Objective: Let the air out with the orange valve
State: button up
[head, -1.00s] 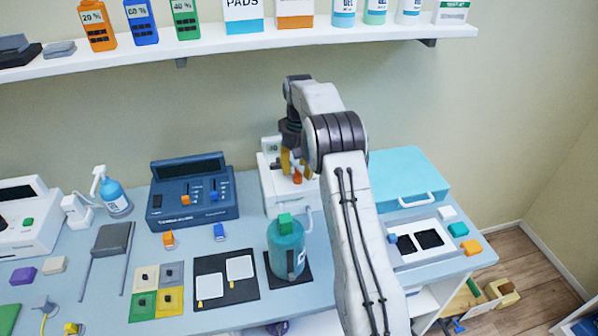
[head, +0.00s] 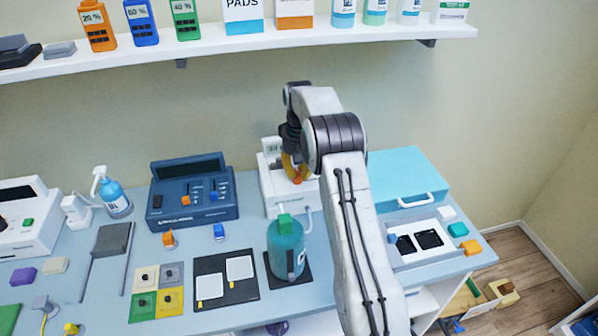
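The orange valve (head: 298,180) is a small orange piece on the front of a white unit (head: 278,198) with a small display, near the back wall. A pale hose runs from this unit toward the teal cylinder (head: 287,254) with a green block on top. My gripper (head: 291,172) points down over the white unit, its yellow fingers right at the valve. The fingers cover part of the valve. I cannot tell whether they touch it or how far they are closed. My arm hides the unit's right side.
A dark blue console (head: 194,195) with sliders stands to the left. A light blue case (head: 400,180) with a handle lies to the right. A dark mat (head: 240,292) with white pads lies in front. A loaded white shelf (head: 235,45) runs above.

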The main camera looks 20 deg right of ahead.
grip_shut()
jog(key=shift+m, duration=0.3)
jog(key=m+p, duration=0.1)
jog(key=m, duration=0.1)
jog(key=shift+m, duration=0.4)
jog(key=m+p, duration=0.1)
jog(key=m, duration=0.3)
jog(key=shift+s+a+m, duration=0.1)
jog(key=shift+s+m, duration=0.05)
jog(key=shift+m, duration=0.15)
jog(key=m, duration=0.4)
jog(key=shift+a+f+m, duration=0.1)
jog(key=shift+a+m, duration=0.05)
jog(key=shift+m, duration=1.85)
